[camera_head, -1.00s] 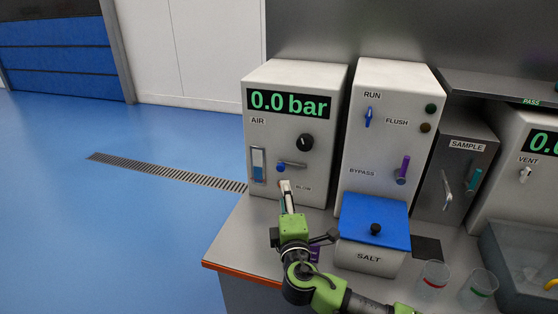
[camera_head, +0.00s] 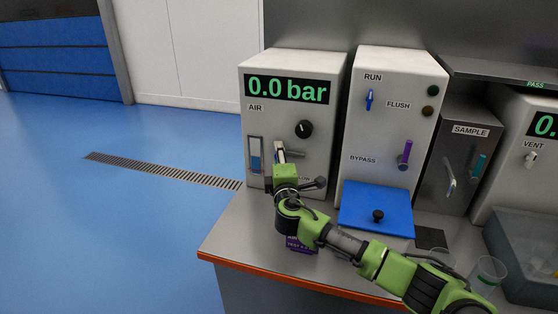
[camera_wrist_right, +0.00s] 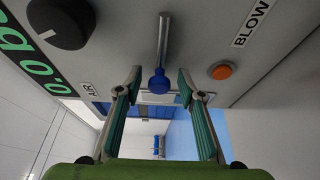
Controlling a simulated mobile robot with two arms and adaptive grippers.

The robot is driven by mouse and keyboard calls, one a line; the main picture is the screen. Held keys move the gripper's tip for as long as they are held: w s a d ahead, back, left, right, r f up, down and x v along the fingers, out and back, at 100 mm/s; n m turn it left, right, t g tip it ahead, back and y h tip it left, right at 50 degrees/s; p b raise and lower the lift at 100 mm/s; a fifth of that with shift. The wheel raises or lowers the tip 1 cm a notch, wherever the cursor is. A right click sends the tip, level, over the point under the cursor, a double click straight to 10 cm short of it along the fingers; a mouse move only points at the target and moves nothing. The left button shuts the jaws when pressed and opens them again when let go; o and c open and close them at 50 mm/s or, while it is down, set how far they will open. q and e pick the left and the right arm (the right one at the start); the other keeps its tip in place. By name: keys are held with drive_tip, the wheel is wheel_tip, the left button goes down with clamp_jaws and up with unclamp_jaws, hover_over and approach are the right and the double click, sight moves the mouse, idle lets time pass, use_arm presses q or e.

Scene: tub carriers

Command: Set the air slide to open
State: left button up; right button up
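The air slide (camera_head: 256,162) is a blue piece in the lower part of a tall slot at the left of the white AIR cabinet's front (camera_head: 315,170). In the right wrist view, the slot lies partly behind a blue-knobbed lever (camera_wrist_right: 158,82), so its details are hard to tell. My right gripper (camera_head: 280,156) is at the cabinet front, just right of the slot, and hides the lever's knob in the head view. In the right wrist view, my right gripper (camera_wrist_right: 160,73) is open, with the lever's knob between its teal-padded fingers, no grip visible. My left gripper is out of view.
The display (camera_head: 288,89) reads 0.0 bar. A black dial (camera_head: 304,129) sits above the lever, and an orange BLOW button (camera_wrist_right: 221,71) is near the fingers. A RUN/FLUSH/BYPASS cabinet (camera_head: 385,125), a blue-lidded salt box (camera_head: 365,207) and clear cups (camera_head: 487,272) stand to the right.

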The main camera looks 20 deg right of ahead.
sight(295, 155)
drive_tip(key=c, duration=0.3)
clamp_jaws()
drive_tip(key=s+d, duration=0.1)
drive_tip(key=d, duration=0.1)
drive_tip(key=s+d+p, duration=0.1)
drive_tip(key=s+d, duration=0.1)
drive_tip(key=shift+d, duration=0.2)
drive_tip(key=shift+f, duration=0.1)
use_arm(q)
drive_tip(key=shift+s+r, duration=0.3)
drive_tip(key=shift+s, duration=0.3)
